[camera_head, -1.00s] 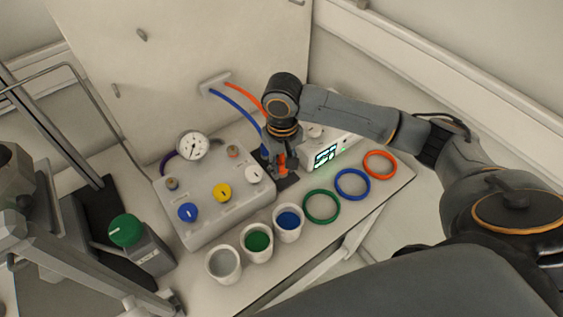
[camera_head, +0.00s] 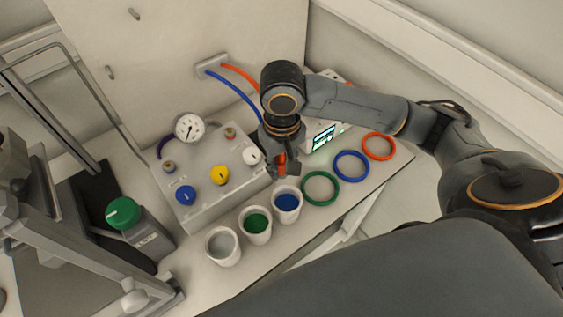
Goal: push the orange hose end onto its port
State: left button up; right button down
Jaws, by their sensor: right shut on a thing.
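My right gripper (camera_head: 283,170) is shut on the orange hose end (camera_head: 282,161), just right of the grey valve box (camera_head: 205,190) and behind the blue-filled cup. A short orange piece shows between the fingers; its tip is mostly hidden. The orange hose (camera_head: 238,75) runs from a wall bracket (camera_head: 213,65) and passes behind my right wrist. A small fitting with a reddish top (camera_head: 230,133) stands on the box's back edge, apart from the gripper; I cannot tell whether it is the orange port. My left gripper is not in view.
The box carries blue, yellow and white knobs and a gauge (camera_head: 188,127). Cups, including a blue-filled one (camera_head: 287,205), and green, blue and orange rings (camera_head: 378,146) line the table front. A blue hose (camera_head: 232,90) runs beside the orange one.

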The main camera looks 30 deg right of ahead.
aim_at(285, 157)
jog(key=r, duration=0.2)
jog(key=s+r, duration=0.1)
jog(key=r, duration=0.2)
jog(key=shift+s, duration=0.15)
jog(key=shift+s+r, duration=0.15)
jog(key=shift+r, duration=0.05)
jog(key=shift+a, duration=0.1)
